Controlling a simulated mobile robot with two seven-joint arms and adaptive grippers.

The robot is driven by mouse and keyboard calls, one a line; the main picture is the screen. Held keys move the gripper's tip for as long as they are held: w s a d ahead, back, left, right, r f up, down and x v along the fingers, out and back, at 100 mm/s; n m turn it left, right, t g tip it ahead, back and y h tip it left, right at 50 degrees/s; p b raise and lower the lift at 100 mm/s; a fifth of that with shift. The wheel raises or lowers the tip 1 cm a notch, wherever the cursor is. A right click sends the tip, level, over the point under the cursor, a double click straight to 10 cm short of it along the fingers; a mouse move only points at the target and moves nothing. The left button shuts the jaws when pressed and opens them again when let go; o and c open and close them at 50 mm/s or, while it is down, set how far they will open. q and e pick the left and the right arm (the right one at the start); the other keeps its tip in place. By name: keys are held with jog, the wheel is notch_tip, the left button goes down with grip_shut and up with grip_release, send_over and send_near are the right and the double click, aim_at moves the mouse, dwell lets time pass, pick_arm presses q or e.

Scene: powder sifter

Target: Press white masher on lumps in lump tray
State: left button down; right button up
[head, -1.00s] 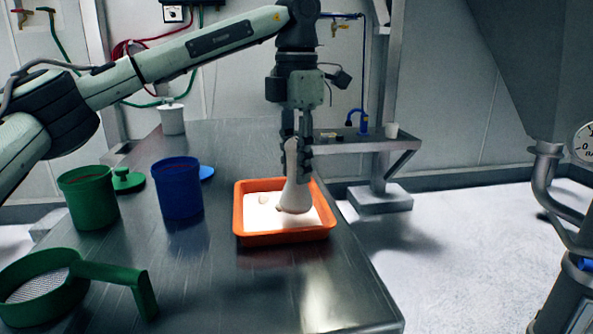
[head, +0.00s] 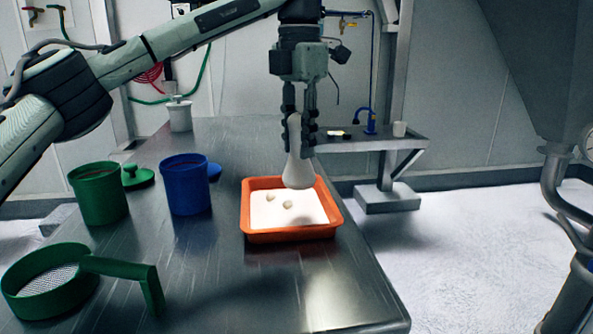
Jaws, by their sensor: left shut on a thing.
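The white masher (head: 298,172) hangs upright over the back right part of the orange lump tray (head: 290,236), its wide end down. My left gripper (head: 299,130) is shut on the masher's upper part. The masher looks raised above the powder, though the exact gap is hard to tell. White powder covers the tray floor. Two pale lumps, one at the left (head: 270,197) and one near the middle (head: 287,205), lie on the powder, left of the masher. My right gripper is not in view.
A green container (head: 98,195) and a blue container (head: 186,187) stand left of the tray. A green sieve with a handle (head: 45,285) lies at the front left. A white lidded jar (head: 180,115) stands at the back. The metal table (head: 215,280) is clear in front of the tray.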

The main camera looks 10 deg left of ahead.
pick_arm(q)
jog(key=w+a+n, duration=0.5)
jog(key=a+n, duration=0.2)
jog(key=shift+a+f, duration=0.15)
jog(key=shift+f, duration=2.9)
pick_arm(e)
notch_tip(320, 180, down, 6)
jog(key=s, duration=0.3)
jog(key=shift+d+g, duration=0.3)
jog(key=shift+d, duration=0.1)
pick_arm(q)
jog(key=shift+s+f, duration=0.1)
jog(key=shift+f, duration=0.65)
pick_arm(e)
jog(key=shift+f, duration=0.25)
pick_arm(q)
notch_tip(320, 180, up, 8)
jog(key=shift+f, duration=0.15)
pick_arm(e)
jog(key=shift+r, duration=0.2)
